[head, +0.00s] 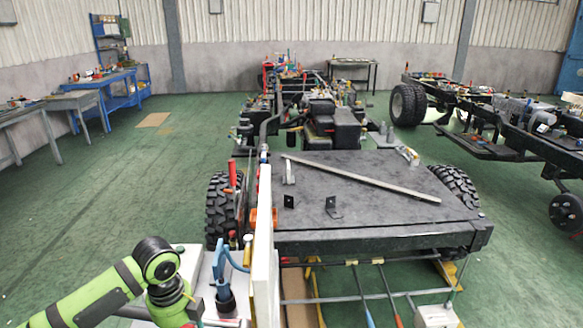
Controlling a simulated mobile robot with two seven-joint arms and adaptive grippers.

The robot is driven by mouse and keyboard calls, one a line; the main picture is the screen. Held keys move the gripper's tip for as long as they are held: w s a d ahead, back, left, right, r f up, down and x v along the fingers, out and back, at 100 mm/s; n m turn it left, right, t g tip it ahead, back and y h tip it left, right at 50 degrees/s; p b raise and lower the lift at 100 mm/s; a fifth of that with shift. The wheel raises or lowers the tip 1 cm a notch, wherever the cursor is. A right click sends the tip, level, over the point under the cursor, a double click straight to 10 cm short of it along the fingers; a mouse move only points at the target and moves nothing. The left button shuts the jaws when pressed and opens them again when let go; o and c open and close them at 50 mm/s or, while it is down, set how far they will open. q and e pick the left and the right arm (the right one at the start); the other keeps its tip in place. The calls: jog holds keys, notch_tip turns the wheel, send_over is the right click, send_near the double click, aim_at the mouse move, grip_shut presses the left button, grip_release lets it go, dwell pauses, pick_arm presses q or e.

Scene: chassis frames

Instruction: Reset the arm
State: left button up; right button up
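My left arm (100,296), bright green with black joints, comes in from the lower left. It bends at a joint and runs down toward the bottom edge. Its gripper is not visible. My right arm and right gripper are not in view. The task names no other object.
A chassis frame with a flat dark deck (375,185) stands ahead, with a long metal bar (360,180) and small black brackets on it. A white upright panel (263,250) and a blue clamp-like tool (224,275) are right of my arm. Green floor (110,200) is open at left.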

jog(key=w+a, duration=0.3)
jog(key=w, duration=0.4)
pick_arm(q)
jog(key=s+d+f+n+t+h, duration=0.3)
jog(key=s+d+f+n, duration=0.7)
jog(key=s+n, duration=0.35)
jog(key=s+a+n+y, duration=0.3)
jog(key=s+a+n, duration=0.5)
jog(key=n, duration=0.3)
notch_tip(320, 180, down, 26)
jog(key=s+g+b, duration=0.1)
jog(key=s+b, duration=0.1)
jog(key=s+a+f+g+b, duration=0.1)
jog(key=s+a+f, duration=0.1)
jog(key=s+f, duration=1.2)
jog(key=shift+s+f+m+b, duration=0.2)
jog(key=shift+s+m+b, duration=0.25)
jog(key=shift+s, duration=0.35)
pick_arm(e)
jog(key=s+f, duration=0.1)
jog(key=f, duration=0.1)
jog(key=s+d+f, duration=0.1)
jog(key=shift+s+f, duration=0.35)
